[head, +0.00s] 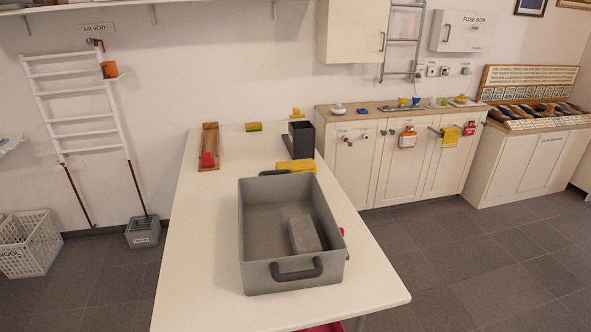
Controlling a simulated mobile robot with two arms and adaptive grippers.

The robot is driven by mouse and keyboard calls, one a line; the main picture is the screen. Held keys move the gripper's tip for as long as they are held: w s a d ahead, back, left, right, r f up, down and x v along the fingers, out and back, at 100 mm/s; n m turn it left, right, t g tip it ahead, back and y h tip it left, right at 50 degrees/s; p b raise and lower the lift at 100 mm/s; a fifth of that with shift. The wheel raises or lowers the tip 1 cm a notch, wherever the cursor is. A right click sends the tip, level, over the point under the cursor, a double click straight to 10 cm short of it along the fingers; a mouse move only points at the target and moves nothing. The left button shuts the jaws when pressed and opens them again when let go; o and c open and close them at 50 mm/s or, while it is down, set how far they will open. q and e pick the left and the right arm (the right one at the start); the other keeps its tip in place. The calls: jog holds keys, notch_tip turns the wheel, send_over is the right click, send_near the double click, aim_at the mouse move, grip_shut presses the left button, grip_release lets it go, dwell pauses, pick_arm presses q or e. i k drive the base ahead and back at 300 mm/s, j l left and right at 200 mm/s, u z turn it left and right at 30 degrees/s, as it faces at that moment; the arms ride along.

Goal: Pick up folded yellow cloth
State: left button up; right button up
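A yellow, flat-looking piece (297,166) lies on the white table just behind the grey bin. It looks like a folded cloth, and its near side is partly hidden by the bin's rim and back handle. Another yellow cloth (451,136) hangs on the front of the white cabinet at the back right. Neither of my grippers is in the head view, so nothing shows held.
The grey bin (254,280) on the white table (190,280) holds a grey block (304,234). Behind stand a dark holder (302,139), a yellow sponge (253,127) and a wooden tray (209,147) with a red item. The table's left side is clear.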

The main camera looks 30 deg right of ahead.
aim_at(304, 165)
jog(key=l+z, duration=0.3)
jog(key=z, duration=0.15)
jog(key=l+z, duration=0.35)
jog(key=z, duration=0.15)
jog(key=i+l+z, duration=0.35)
jog(key=l, duration=0.2)
jog(key=i+l+z, duration=0.4)
jog(key=l, duration=0.15)
jog(key=i+l+z, duration=0.35)
jog(key=i+l+u, duration=0.25)
jog(key=i, duration=0.2)
jog(key=i+l+u, duration=0.25)
jog(key=i, duration=0.25)
jog(key=i+j+u, duration=0.1)
jog(key=i+u, duration=0.15)
jog(key=u, duration=0.15)
jog(key=i+u, duration=0.25)
jog(key=u, duration=0.2)
jog(key=i+u, duration=0.25)
jog(key=u, duration=0.15)
jog(key=i+l+u, duration=0.2)
jog(key=u, duration=0.25)
